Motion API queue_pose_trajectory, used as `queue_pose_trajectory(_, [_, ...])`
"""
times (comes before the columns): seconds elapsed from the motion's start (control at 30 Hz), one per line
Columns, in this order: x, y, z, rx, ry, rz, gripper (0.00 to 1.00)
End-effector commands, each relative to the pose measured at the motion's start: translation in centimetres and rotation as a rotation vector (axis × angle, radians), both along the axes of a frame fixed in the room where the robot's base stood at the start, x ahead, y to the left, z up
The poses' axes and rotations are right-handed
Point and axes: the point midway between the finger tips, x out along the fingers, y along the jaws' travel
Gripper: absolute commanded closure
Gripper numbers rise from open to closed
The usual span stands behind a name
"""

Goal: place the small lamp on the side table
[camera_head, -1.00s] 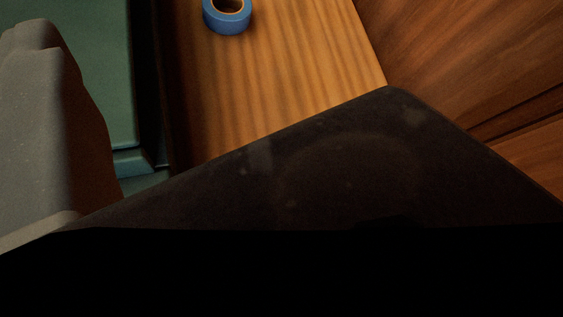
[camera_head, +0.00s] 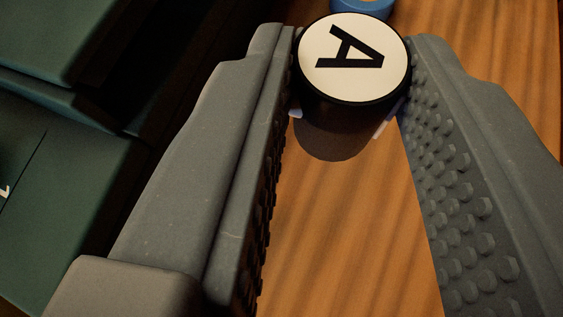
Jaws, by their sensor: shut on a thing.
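A round thing (camera_head: 352,58) with a black rim and a cream top bearing a large black letter A sits between the tips of my gripper (camera_head: 353,70). Both ribbed grey fingers reach its sides, and my gripper is shut on it. I cannot tell from its top whether it is the small lamp; its underside is hidden. A dark round shadow shows below it on an orange-brown wooden surface (camera_head: 350,225). I cannot tell whether the thing touches the wood, or whether this surface is the side table.
A blue thing (camera_head: 362,8), probably the tape roll, shows partly at the top edge behind the round thing. Green surfaces (camera_head: 60,185) with dark gaps lie at the left. Bare wood shows between the fingers and at the upper right.

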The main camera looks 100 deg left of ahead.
Motion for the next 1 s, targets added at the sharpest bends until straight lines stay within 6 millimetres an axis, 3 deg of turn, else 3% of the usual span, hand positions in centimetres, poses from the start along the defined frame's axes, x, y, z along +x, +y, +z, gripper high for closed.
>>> queue_pose_trajectory(0.4, [-0.1,0.3,-5.0,0.001,0.003,0.003,0.96])
queue_pose_trajectory(0.63, [-0.1,0.2,-6.1,0.0,0.002,0.004,0.96])
queue_pose_trajectory(1.0, [-0.1,0.2,-9.4,0.001,0.002,0.004,0.96])
